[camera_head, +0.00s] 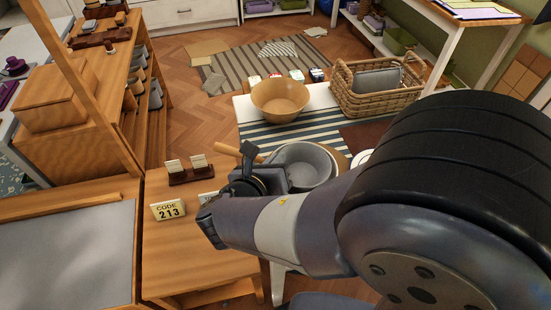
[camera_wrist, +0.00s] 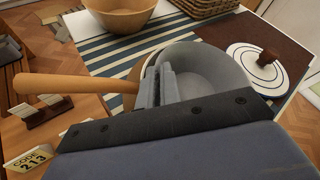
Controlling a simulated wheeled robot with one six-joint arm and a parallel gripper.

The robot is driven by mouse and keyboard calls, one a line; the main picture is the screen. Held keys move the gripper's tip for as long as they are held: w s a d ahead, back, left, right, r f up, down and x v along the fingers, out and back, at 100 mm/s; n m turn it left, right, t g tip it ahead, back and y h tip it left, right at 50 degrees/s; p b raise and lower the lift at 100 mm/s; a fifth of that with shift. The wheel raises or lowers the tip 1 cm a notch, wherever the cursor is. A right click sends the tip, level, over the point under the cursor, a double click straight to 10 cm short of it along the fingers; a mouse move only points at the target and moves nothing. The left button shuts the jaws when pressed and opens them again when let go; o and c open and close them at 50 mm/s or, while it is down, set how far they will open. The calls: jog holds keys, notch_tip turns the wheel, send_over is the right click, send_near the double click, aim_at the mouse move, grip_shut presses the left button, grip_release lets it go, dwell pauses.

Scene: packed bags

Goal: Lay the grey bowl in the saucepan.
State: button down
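The grey bowl (camera_wrist: 210,78) shows close in front of my gripper (camera_wrist: 158,82), whose two fingers are close together across its left rim. The bowl also shows in the head view (camera_head: 308,170), partly behind my gripper (camera_head: 290,180). The saucepan's wooden handle (camera_wrist: 75,83) sticks out to the left behind the fingers, and it shows in the head view (camera_head: 238,152). The bowl overlaps the saucepan's opening in both views. The saucepan's body is largely hidden by the bowl and gripper. I cannot tell whether the bowl touches the saucepan's floor.
A lid with a wooden knob (camera_wrist: 268,58) lies to the right. A wooden rack with cards (camera_head: 188,170) and a CODE 213 sign (camera_head: 168,210) are left.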

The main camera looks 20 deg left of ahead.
jog(key=shift+f, duration=0.4)
jog(key=c, duration=1.9)
grip_release()
jog(key=shift+d, duration=0.1)
jog(key=shift+r, duration=0.3)
jog(key=p+v, duration=0.1)
jog(key=v, duration=1.1)
jog(key=shift+r, duration=0.25)
jog(key=shift+o, duration=0.5)
